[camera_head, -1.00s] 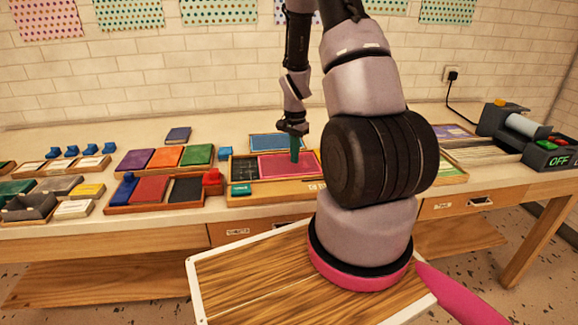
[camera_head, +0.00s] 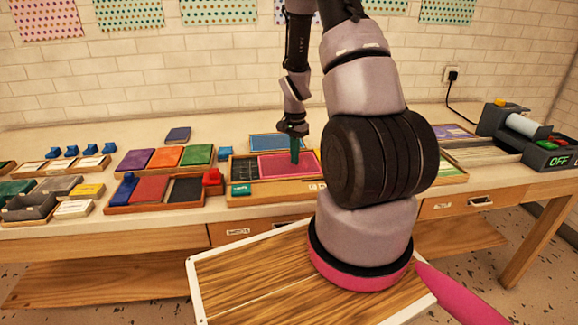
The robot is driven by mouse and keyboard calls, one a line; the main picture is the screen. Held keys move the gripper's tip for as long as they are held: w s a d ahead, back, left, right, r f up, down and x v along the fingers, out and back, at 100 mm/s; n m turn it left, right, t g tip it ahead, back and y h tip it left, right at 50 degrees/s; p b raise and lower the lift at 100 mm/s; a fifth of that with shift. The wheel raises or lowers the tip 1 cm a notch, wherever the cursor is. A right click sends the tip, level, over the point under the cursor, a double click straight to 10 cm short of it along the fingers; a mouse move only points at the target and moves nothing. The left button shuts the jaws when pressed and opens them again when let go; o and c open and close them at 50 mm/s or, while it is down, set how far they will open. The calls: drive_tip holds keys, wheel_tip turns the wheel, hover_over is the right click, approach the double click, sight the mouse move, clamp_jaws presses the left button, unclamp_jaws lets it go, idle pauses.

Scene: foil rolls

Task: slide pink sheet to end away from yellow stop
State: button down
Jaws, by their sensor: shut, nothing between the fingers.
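The pink sheet (camera_head: 275,168) lies flat in a shallow wooden tray (camera_head: 270,199) on the bench. It fills the middle and right of the visible tray, and a dark grey area (camera_head: 244,170) is bare at the left end. My gripper (camera_head: 294,158) points down over the right half of the sheet, with its green fingers shut and empty. The fingertips appear at or just above the sheet; I cannot tell if they touch.
A teal block (camera_head: 241,189) sits at the tray's front left. A blue panel (camera_head: 277,142) lies behind the tray. To the left is another tray with red and dark panels (camera_head: 150,190) and a red block (camera_head: 213,178). A machine (camera_head: 520,125) stands at the far right.

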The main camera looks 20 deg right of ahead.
sight(267, 166)
drive_tip(key=shift+w+a+r, duration=0.1)
drive_tip(key=shift+w+a, duration=0.1)
drive_tip(key=shift+a, duration=0.55)
drive_tip(key=shift+w+a, duration=0.2)
drive_tip(key=shift+a, duration=0.5)
drive_tip(key=shift+a, duration=0.1)
drive_tip(key=shift+w+a, duration=0.25)
drive_tip(key=shift+a, duration=0.45)
drive_tip(key=shift+w+a, duration=0.2)
drive_tip(key=shift+a, duration=0.45)
drive_tip(key=shift+w+a, duration=0.15)
drive_tip(key=shift+a, duration=0.45)
drive_tip(key=shift+w+a+f, duration=0.1)
drive_tip(key=shift+a+f, duration=0.15)
drive_tip(key=shift+a, duration=0.6)
drive_tip(key=shift+a, duration=0.2)
